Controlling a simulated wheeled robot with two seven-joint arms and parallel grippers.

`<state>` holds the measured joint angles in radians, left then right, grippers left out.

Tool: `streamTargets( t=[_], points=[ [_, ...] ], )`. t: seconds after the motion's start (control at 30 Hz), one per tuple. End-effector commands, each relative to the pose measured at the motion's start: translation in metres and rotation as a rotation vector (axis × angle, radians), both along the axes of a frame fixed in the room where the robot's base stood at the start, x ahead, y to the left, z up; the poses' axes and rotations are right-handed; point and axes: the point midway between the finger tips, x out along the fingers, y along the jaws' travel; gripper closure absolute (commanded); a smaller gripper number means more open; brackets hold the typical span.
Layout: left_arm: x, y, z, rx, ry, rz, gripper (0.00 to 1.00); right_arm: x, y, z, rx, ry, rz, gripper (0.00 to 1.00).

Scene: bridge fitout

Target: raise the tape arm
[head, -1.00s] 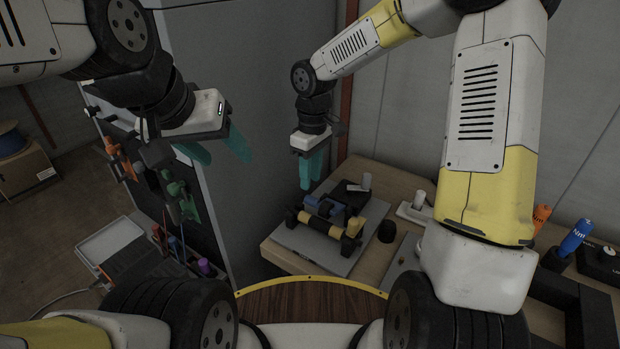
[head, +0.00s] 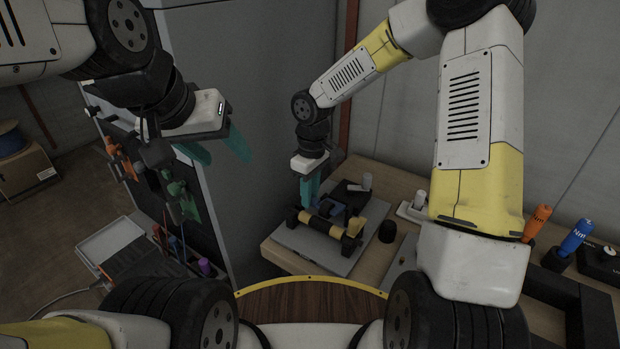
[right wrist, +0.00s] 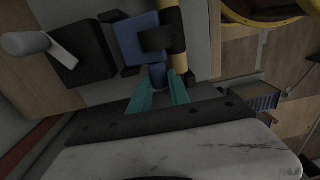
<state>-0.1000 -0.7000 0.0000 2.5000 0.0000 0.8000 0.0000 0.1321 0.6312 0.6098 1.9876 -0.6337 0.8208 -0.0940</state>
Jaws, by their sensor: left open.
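The tape device sits on a grey plate (head: 300,243) on the wooden bench. It has a black-and-yellow roller (head: 322,226) and a blue arm-like part (head: 330,206), which I take for the tape arm. The blue part shows as a block in the right wrist view (right wrist: 138,38), beside the yellow roller. My right gripper (head: 310,190) reaches down at the device's back. In the right wrist view its teal fingers (right wrist: 159,86) stand on either side of a small blue end (right wrist: 158,75); contact is unclear. My left gripper (head: 218,150) is open and empty, away from the device.
A tall grey cabinet (head: 250,90) stands left of the bench, with a tool board (head: 165,205) on its side. A black knob (head: 387,232) stands right of the device. Orange (head: 537,222) and blue (head: 577,237) handled tools stand further right. A wall is behind.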

Motion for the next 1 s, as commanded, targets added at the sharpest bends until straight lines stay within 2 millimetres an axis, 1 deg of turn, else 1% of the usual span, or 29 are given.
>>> streamTargets(
  t=[0.27,0.47,1.0],
  points=[
    [0.000,0.000,0.000,0.000,0.000,0.000,0.43,0.002,-0.001,0.002,0.019,0.026,-0.001,1.00],
    [0.000,0.000,0.000,0.000,0.000,0.000,0.43,0.006,-0.004,0.005,0.075,0.110,-0.006,1.00],
    [0.000,0.000,0.000,0.000,0.000,0.000,0.43,0.025,-0.015,0.017,0.351,0.518,-0.002,1.00]
  ],
)
